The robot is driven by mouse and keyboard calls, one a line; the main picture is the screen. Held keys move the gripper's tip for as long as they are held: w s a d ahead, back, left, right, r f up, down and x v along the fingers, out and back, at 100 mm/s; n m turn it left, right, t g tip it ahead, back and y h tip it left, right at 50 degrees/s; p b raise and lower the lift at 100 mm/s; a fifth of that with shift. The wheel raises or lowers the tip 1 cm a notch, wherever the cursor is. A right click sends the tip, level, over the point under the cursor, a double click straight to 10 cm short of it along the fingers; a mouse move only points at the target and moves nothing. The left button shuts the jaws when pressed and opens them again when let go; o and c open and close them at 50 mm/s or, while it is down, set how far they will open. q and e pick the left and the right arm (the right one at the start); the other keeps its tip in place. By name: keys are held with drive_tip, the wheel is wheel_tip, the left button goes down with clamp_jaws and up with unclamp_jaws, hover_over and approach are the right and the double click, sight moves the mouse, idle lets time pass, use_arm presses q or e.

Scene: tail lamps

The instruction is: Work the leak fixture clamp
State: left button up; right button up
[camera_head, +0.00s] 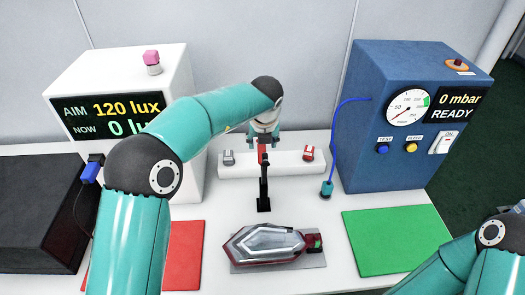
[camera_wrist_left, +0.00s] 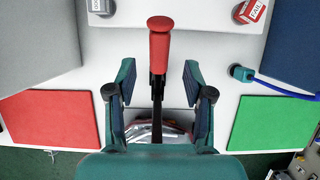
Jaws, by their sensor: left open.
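The clamp lever (camera_head: 264,185) stands upright at the back of the fixture plate, a black arm with a red handle on top. The red handle (camera_wrist_left: 160,50) shows clearly in the left wrist view, just beyond the fingertips. My left gripper (camera_head: 264,140) is open above and around the handle's top; in the wrist view its two fingers (camera_wrist_left: 158,85) stand either side of the black lever with gaps. A tail lamp (camera_head: 264,244) with a clear lens and dark red edge lies on the grey fixture plate (camera_head: 280,266), partly hidden in the wrist view. My right gripper is out of view.
A blue tester (camera_head: 360,140) with a gauge and READY display stands right. A blue hose (camera_head: 337,135) ends in a connector (camera_head: 326,189). A white light box (camera_head: 180,75) stands left. Red (camera_head: 186,250) and green (camera_head: 390,240) mats flank the fixture. A white rack (camera_head: 240,170) stands behind.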

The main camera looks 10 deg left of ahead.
sight(262, 150)
use_arm(q)
drive_tip(key=x, duration=0.7)
clamp_jaws()
idle(0.3)
